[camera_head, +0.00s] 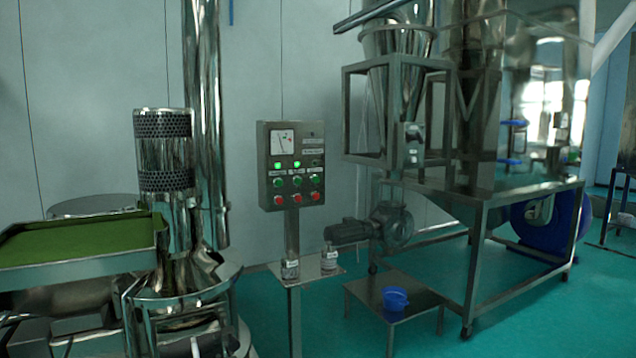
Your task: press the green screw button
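A grey control panel (291,146) stands on a post in the middle of the view, with a white dial gauge (283,142) at its top left. Below the gauge is a row of indicators: the left one (277,166) and the middle one (297,164) glow bright green, and the right one (316,162) looks dark. Under them are a left green button (279,182), a middle green button (297,181) and a right green button (315,179). Red buttons (297,198) form the bottom row. The labels are too small to read, so I cannot tell which green button is the screw one. My gripper is not in view.
A small stand (318,272) with two jars is below the panel. A green-topped tray (70,242) and a steel machine (165,150) are at left. A framed hopper machine (480,190) is at right. A low table (364,292) bears a blue bowl (395,298). Some teal floor is clear.

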